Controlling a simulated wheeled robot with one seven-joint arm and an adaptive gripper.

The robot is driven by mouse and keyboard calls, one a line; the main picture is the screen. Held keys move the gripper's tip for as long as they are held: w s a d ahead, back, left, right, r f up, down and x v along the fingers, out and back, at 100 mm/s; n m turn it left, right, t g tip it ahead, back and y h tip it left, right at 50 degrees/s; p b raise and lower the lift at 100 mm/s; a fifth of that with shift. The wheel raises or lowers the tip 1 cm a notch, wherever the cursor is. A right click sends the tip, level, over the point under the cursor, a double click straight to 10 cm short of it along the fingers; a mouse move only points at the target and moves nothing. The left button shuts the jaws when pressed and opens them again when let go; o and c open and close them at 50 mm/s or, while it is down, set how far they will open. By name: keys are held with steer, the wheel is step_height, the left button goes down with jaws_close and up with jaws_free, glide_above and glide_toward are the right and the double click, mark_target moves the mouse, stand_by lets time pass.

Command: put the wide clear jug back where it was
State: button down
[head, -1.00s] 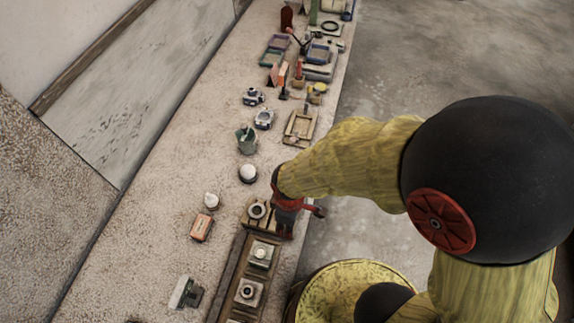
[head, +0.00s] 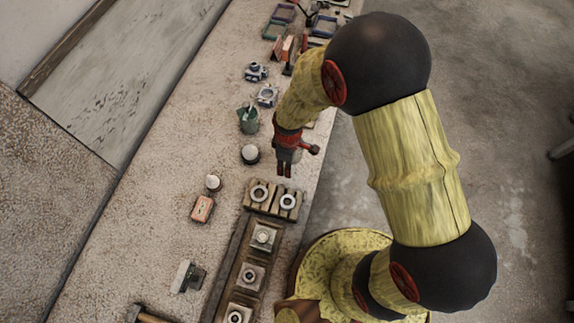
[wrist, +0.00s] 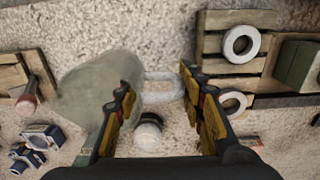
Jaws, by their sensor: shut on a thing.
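The wide clear jug (wrist: 90,82) shows in the wrist view as a pale, see-through body left of my fingers. Its pale loop handle (wrist: 163,76) lies between my fingertips. My gripper (wrist: 157,84) is shut on the jug by this handle. In the head view my gripper (head: 284,172) points down above the counter, just right of a white-topped round pot. I cannot make out the jug in the head view. Part of its body is hidden behind my left finger in the wrist view.
The white-topped pot (head: 250,154) and a green cup (head: 248,120) stand close by on the counter (head: 150,190). Ring-shaped pieces sit on a wooden pallet (head: 272,201) nearer me. An orange box (head: 202,209) stands left. Bare counter lies left of the pot.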

steer(key=shift+w+f, duration=0.8)
steer(key=shift+f, duration=1.7)
steer(key=shift+f, duration=0.15)
steer(key=c, duration=1.1)
jaws_free()
steer(key=shift+c, duration=0.2)
step_height(320, 180, up, 12)
steer(key=shift+d+r, duration=0.1)
steer(key=shift+r, duration=0.15)
